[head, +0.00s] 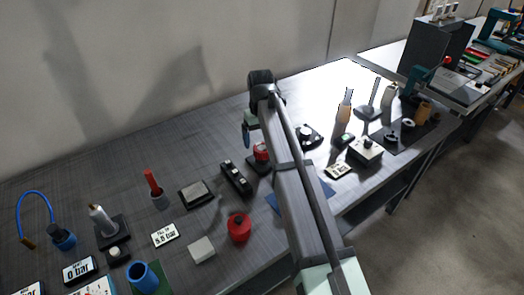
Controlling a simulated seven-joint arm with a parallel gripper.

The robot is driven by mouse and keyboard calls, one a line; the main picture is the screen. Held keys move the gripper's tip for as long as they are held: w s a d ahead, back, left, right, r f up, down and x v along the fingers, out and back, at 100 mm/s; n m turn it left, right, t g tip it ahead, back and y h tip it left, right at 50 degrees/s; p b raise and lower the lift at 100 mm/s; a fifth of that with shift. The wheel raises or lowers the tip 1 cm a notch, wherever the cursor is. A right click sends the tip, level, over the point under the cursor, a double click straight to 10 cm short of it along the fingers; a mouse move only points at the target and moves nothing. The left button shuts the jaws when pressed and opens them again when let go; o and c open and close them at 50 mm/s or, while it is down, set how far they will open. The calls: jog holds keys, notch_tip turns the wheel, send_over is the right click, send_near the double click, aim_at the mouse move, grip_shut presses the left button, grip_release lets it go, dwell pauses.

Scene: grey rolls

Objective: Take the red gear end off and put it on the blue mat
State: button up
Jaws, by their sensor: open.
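A red piece (261,152), which looks like the red gear end, sits on a dark block (253,168) in the middle of the table. My arm hides part of it on the right, and its teeth are too small to make out. The blue mat (273,203) lies flat nearer the front; my arm crosses it, and another blue part shows on the arm's right side. My gripper (247,137) points down above and slightly left of the red piece. It is open and appears apart from the piece.
A red canister (239,227) stands just left of the blue mat. A black device (236,178) lies left of the red piece, with a grey pad (195,194) beyond it. A white-topped box (366,151) and several tools stand at right. The table's back left is clear.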

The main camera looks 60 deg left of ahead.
aim_at(263, 148)
jog(key=f, duration=0.5)
jog(key=shift+w+d, duration=0.15)
jog(key=shift+w, duration=0.05)
jog(key=c, duration=1.3)
